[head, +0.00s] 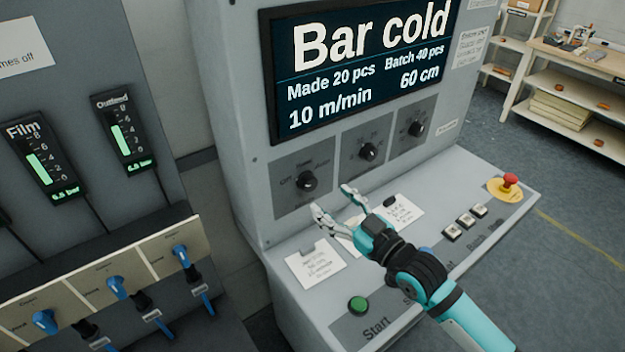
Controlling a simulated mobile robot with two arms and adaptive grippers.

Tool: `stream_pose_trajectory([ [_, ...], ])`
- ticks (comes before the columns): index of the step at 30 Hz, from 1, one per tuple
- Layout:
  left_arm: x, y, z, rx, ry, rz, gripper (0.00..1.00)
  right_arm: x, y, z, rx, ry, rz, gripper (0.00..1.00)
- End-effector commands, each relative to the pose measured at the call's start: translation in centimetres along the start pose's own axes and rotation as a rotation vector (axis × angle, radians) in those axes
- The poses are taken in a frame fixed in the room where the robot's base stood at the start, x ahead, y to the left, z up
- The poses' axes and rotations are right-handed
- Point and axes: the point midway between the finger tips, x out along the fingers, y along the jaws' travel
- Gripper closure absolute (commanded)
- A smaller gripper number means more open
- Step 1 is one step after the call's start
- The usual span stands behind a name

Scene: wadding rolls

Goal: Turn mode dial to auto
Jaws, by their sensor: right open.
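Three black dials sit in a row on the grey cabinet below the screen. The leftmost dial (307,181) has small words around it, starting with "Off" on its left; it looks like the mode dial, but its pointer is too small to read. The middle dial (368,152) and the right dial (416,129) have scales around them. My right gripper (333,203) is open and empty, just below and right of the leftmost dial, with its fingers toward the panel. I see no contact with the dial. My left gripper is out of view.
The screen (365,62) reads "Bar cold". On the console ledge are paper notes (315,264), a green Start button (358,305), several white buttons (465,221) and a red emergency stop (510,181). Blue-handled valves (117,287) are at left; shelves (575,75) stand at back right.

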Motion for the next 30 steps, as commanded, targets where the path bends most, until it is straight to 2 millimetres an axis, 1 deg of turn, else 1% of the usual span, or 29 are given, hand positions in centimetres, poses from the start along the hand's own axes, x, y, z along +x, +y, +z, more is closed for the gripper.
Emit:
stream_pose_trajectory([
  [1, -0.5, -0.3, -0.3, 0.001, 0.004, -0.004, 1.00, 1.2, 0.1, -0.4, 0.001, 0.002, 0.001, 0.38],
  [3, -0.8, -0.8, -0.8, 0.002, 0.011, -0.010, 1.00, 2.7, 0.1, -0.4, 0.001, 0.002, 0.000, 0.38],
  [6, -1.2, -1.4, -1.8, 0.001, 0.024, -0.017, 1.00, 4.5, 0.0, -0.3, 0.000, 0.001, 0.000, 0.38],
  [10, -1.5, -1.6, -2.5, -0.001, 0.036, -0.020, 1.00, 6.2, 0.0, -0.2, 0.000, 0.001, 0.000, 0.38],
  [15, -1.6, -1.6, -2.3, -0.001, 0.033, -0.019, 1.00, 7.3, 0.0, -0.1, -0.001, 0.000, 0.000, 0.38],
  [23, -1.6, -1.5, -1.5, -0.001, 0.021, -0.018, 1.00, 7.5, 0.0, 0.0, -0.001, -0.001, 0.000, 0.38],
  [24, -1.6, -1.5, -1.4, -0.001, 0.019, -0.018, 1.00, 7.4, 0.0, 0.0, -0.001, -0.001, 0.000, 0.39],
  [25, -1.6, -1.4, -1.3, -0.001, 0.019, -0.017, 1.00, 7.4, 0.0, 0.0, -0.001, -0.001, 0.000, 0.43],
  [30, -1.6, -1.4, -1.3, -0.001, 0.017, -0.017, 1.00, 7.4, 0.0, 0.0, -0.001, -0.001, 0.000, 0.65],
])
